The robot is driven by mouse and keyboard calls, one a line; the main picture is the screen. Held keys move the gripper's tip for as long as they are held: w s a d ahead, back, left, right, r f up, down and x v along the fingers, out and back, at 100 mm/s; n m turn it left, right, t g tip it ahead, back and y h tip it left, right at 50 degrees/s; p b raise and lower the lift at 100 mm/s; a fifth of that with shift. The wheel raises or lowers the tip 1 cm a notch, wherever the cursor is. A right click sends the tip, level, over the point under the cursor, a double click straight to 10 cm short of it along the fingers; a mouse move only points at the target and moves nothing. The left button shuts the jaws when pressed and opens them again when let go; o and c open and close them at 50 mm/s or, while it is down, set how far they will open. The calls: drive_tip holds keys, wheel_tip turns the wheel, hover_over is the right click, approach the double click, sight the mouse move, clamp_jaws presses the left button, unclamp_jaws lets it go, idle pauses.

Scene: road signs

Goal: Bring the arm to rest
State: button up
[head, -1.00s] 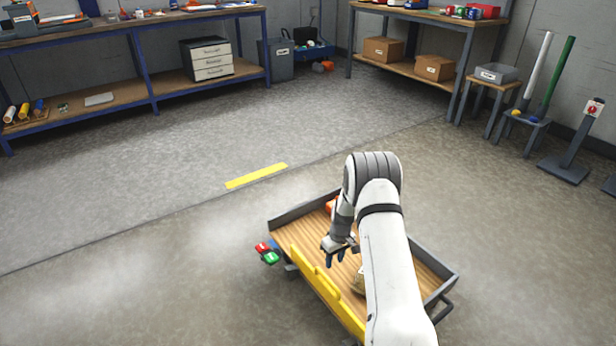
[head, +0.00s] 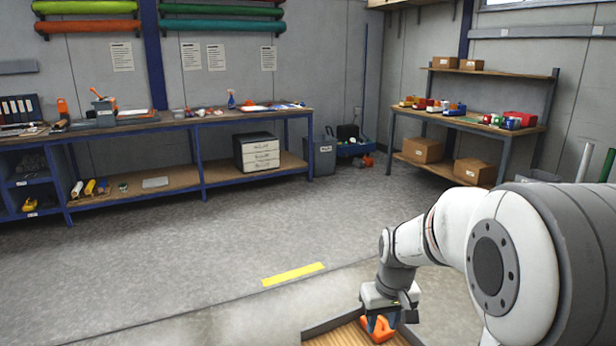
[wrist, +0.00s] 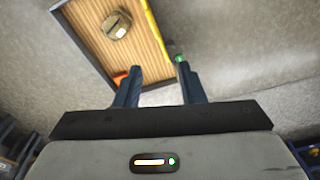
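My arm is bent in the right of the head view, with my gripper (head: 380,324) hanging down over the far end of a wooden-floored trolley tray (head: 338,338). In the wrist view my gripper (wrist: 158,72) has its two dark fingers spread apart, with nothing between them. The tray (wrist: 150,68) shows beyond the fingers. An orange thing (head: 378,331) shows by the fingertips in the head view. In the wrist view the orange thing (wrist: 121,77) is partly hidden by the left finger.
A brown roundish thing (wrist: 117,26) lies in the tray, and a green thing (wrist: 180,57) shows outside its yellow edge (wrist: 154,27). A long workbench (head: 230,118) and a shelf table (head: 470,126) stand at the walls. The floor (head: 200,240) between is clear.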

drive_tip(key=s+r+m+t+p, duration=0.1)
drive_tip(key=s+r+m+p, duration=0.1)
drive_tip(key=s+r+p, duration=0.6)
drive_tip(key=s+a+r, duration=0.1)
drive_tip(key=s+r, duration=0.6)
drive_tip(key=s, duration=0.3)
drive_tip(key=shift+s+r, duration=0.2)
drive_tip(key=shift+s, duration=0.1)
drive_tip(key=shift+c, duration=0.4)
